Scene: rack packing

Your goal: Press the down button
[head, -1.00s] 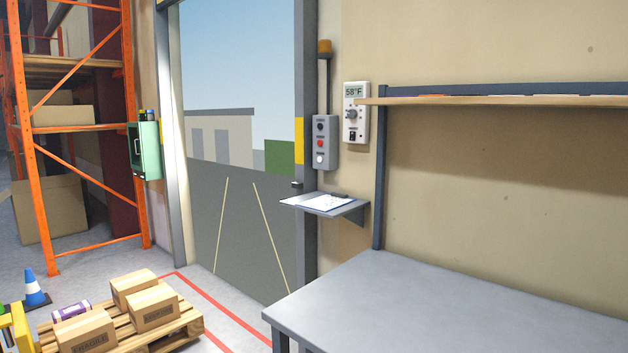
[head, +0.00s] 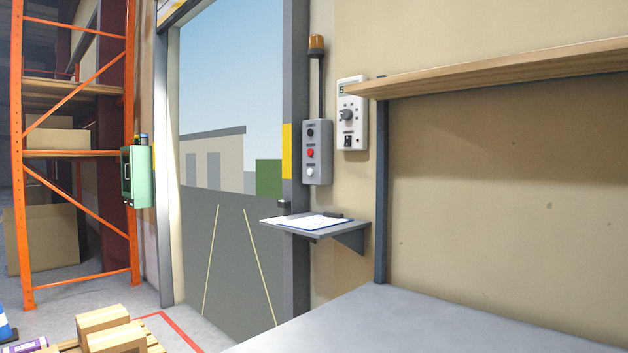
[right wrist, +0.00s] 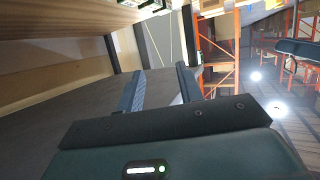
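A grey control box (head: 317,153) is fixed on the wall at the right side of the open doorway. It has a black button (head: 310,133) on top, a red button (head: 310,153) in the middle and a white button (head: 310,172) at the bottom. The labels are too small to read, so I cannot tell which one is down. My right gripper (right wrist: 161,70) shows in the right wrist view with its two fingers apart and nothing between them. Neither gripper shows in the head view, so both are outside the area in front of the box there.
A small shelf with a clipboard (head: 308,221) juts out below the box. A thermostat-like panel (head: 352,115) hangs to its right. A grey table (head: 400,325) and a wooden shelf (head: 500,70) fill the right. Pallet boxes (head: 103,322) and an orange rack (head: 131,240) stand left.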

